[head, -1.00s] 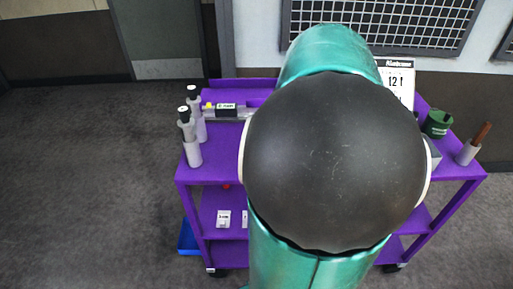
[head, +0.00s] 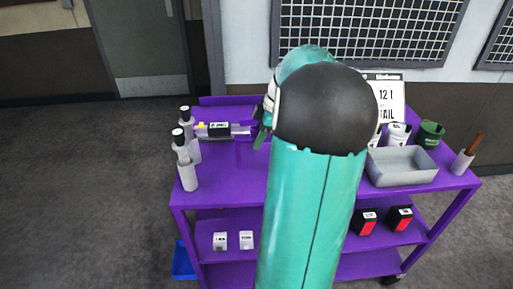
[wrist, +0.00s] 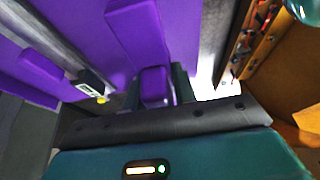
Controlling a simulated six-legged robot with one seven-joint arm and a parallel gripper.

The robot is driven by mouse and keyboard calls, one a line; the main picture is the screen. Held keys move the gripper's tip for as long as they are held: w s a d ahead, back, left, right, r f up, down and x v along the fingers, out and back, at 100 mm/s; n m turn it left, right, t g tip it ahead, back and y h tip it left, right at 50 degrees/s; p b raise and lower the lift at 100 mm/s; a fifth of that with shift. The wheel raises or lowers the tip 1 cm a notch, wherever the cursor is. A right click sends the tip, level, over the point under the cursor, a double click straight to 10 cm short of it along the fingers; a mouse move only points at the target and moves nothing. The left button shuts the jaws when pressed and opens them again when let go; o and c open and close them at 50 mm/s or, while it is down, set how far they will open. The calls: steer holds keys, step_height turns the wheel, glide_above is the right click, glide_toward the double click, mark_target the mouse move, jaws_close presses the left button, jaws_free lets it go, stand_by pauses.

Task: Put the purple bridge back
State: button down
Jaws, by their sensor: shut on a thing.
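My gripper (wrist: 157,88) is shut on a purple block-like piece (wrist: 154,84), which I take to be the purple bridge; it shows between the dark fingers in the wrist view. In the head view the gripper (head: 262,128) is at the left of my arm, over the cart top, and a purple part (head: 246,130) shows beside it. That part is close to the right end of a grey bar (head: 236,129) with a dark labelled box (head: 218,129). Purple on purple makes the bridge's outline unclear, and I cannot tell whether it touches the cart.
The purple cart (head: 215,172) carries grey bottles (head: 186,165) at left. A grey tray (head: 402,167), white cup (head: 398,135), green cup (head: 430,134) and brown-handled tool (head: 467,154) stand at right. A sign (head: 388,98) stands behind. My arm covers the middle.

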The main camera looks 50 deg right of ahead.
step_height(320, 180, down, 6)
steer(key=w+d, duration=0.2)
steer(key=shift+d+f, duration=0.15)
steer(key=shift+f, duration=0.1)
steer(key=shift+f, duration=0.15)
steer(key=c, duration=1.1)
jaws_free()
